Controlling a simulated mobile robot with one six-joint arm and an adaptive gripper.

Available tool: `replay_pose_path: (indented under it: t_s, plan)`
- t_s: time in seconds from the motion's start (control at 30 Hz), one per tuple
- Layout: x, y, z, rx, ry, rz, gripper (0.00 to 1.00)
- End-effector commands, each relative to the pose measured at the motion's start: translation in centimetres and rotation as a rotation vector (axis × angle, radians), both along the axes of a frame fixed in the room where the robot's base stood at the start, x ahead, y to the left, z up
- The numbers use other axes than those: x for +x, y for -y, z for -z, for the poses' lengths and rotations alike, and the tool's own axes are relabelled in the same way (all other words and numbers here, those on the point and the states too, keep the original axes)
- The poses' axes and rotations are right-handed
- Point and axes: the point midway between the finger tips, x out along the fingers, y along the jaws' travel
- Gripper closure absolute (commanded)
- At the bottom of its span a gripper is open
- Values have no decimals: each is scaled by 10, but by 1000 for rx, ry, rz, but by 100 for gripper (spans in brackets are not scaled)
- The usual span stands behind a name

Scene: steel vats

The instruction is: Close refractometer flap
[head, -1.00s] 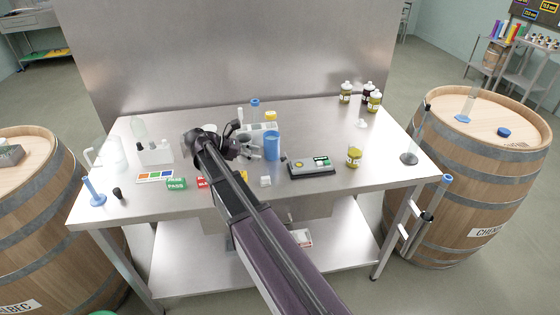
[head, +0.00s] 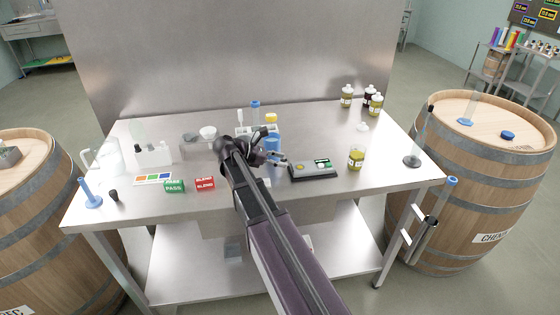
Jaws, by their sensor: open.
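The refractometer (head: 316,171) is a low grey box on a dark base, on the steel table right of centre. Its top shows a round yellowish spot at the left and a small green-and-white panel at the right. I cannot make out the flap clearly at this size. My gripper (head: 283,160) is open and empty, just left of the refractometer near its back left corner. Whether a fingertip touches it I cannot tell. My arm hides the table directly in front of the gripper.
A blue cup (head: 272,143) stands right behind my gripper, partly hidden. A jar of yellow-green liquid (head: 356,158) stands right of the refractometer. Red (head: 205,184) and green (head: 174,186) label blocks lie left of my arm. The table right of the jar is mostly clear.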

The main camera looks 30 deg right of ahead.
Motion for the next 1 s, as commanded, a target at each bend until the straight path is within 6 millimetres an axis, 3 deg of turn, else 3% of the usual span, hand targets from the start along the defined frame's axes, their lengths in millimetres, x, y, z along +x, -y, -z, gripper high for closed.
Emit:
replay_pose_path:
  t_s: [0.07, 0.27, 1.0]
  plan:
    - [0, 0, 0, 0, 0, 0, 43]
    - [0, 0, 0, 0, 0, 1, 100]
    - [-2, 6, -9, 104, 28, 3, 100]
